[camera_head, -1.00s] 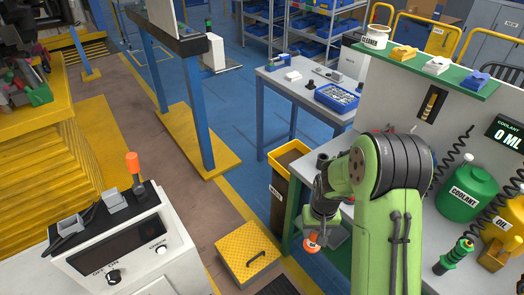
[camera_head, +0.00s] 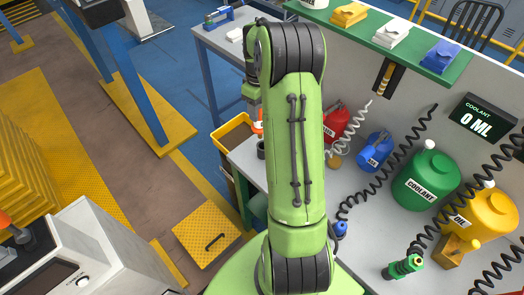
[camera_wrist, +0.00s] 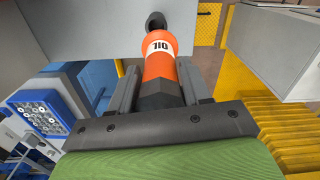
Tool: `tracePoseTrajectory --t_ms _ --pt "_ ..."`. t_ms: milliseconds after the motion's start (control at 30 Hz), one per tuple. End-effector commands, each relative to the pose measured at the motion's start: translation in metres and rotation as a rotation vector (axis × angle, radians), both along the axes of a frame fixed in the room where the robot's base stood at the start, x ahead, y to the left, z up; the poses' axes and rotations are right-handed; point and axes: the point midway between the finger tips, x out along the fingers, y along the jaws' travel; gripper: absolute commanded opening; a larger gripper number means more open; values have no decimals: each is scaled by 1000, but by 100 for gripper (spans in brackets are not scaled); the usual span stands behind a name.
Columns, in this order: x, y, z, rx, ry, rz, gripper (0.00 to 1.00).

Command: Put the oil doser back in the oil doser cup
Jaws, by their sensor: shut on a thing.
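The oil doser (camera_wrist: 160,62) is orange with a black nozzle and a white label reading OIL. My gripper (camera_wrist: 158,80) is shut on it, with one grey finger on each side. In the head view, a small orange part of the oil doser (camera_head: 258,128) shows left of my green arm, which hides most of my gripper. A dark round cup-like thing (camera_head: 261,150) shows just below it at the bench edge. I cannot tell whether it is the oil doser cup, or whether the two touch.
The grey bench holds a red can (camera_head: 336,122), a blue can (camera_head: 374,150), a green coolant jug (camera_head: 424,180) and a yellow oil jug (camera_head: 488,212). Black coiled hoses hang at the right. A yellow bin (camera_head: 232,133) is left of the bench.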

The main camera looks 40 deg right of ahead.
Motion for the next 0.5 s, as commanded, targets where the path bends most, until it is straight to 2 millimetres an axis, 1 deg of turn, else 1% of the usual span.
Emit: tracePoseTrajectory --t_ms 33,100,333,367,500 --pt "-3 -6 4 1 -1 3 21" --pt "-5 -10 6 2 -1 9 21" --pt "-5 -9 4 3 1 10 21" --pt "-5 -9 1 4 2 10 21" --pt "-5 -8 -29 7 4 11 21"
